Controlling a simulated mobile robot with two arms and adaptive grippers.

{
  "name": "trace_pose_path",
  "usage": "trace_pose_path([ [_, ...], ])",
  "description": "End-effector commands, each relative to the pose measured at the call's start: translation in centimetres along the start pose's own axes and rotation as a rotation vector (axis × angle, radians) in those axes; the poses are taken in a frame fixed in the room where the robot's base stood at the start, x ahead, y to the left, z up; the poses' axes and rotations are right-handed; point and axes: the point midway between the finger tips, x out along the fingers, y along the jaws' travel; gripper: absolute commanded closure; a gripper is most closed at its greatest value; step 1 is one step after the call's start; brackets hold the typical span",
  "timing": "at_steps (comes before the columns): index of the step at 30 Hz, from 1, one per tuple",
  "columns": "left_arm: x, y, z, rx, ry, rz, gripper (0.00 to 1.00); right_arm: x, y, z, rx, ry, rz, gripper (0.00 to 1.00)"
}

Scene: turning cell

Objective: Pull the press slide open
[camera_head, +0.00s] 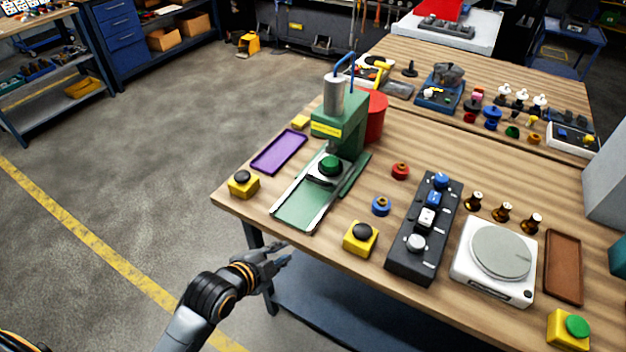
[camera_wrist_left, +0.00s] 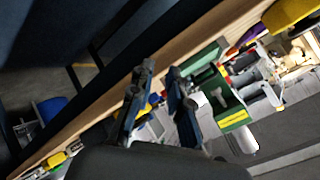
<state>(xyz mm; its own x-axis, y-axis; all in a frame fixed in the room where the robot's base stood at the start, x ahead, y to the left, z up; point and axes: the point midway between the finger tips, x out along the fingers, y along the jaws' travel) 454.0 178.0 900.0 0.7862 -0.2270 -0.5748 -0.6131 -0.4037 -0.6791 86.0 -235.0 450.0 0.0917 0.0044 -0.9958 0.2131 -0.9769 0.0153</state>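The green press (camera_head: 340,128) stands near the left edge of the wooden table, with a grey cylinder on top. Its slide (camera_head: 327,180) sits under the press head, carrying a round dark green piece (camera_head: 331,165). The green slide bed (camera_head: 296,208) with pale side rails runs from it toward the table's front edge and is bare. My left gripper (camera_head: 283,258) is in front of and below the front edge, apart from the slide. In the left wrist view, its two fingers (camera_wrist_left: 160,70) are spread and empty, and the press (camera_wrist_left: 228,105) shows beyond them. My right gripper is not in view.
A purple tray (camera_head: 279,152) and a yellow box with black button (camera_head: 243,184) lie left of the bed. Another yellow button box (camera_head: 361,238) and a blue ring (camera_head: 381,206) lie right. A red cylinder (camera_head: 376,115) stands behind the press. The floor at left is clear.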

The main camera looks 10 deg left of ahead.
Motion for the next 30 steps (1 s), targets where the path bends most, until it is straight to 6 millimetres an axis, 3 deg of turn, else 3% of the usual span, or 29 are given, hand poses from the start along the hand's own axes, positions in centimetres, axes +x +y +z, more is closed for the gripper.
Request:
trace_pose_path([
  [3,2.0,-4.3,-1.1,0.267,0.083,-0.154,0.82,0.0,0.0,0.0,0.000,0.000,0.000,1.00],
  [9,3.0,-8.7,-1.9,0.539,0.116,-0.343,0.82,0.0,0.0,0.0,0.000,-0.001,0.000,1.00],
  [17,4.5,-10.3,-2.4,0.597,0.115,-0.389,0.82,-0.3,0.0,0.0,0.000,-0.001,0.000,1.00],
  [30,12.8,-13.1,-4.4,0.594,0.116,-0.386,0.82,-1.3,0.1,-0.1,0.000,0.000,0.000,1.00],
])
